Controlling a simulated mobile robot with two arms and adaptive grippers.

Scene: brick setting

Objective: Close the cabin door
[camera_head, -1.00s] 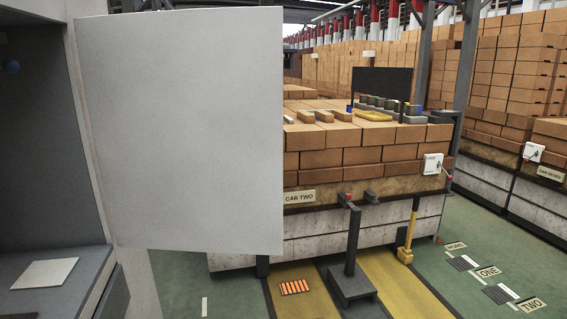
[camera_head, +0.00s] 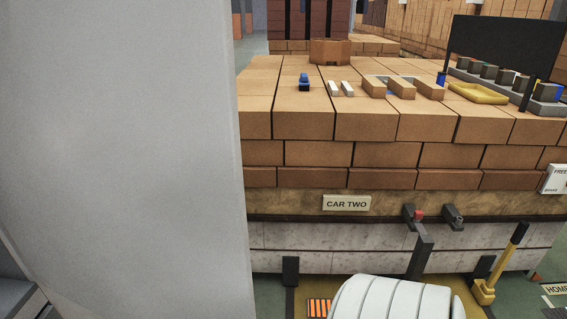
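The cabin door (camera_head: 125,150) is a plain light grey panel that fills the left part of the head view, very close to the camera. Its right edge runs nearly upright from top to bottom. It stands open, out from the cabin, and I see no handle on this face. Only a small dark grey part of the cabin (camera_head: 18,295) shows at the lower left corner. Its opening is mostly hidden or out of frame.
A brick-loaded car (camera_head: 365,165) with a "CAR TWO" plate (camera_head: 347,203) stands beyond the door. Blocks and a yellow tray (camera_head: 478,93) lie on top. An orange-striped floor plate (camera_head: 319,307) lies at the front.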

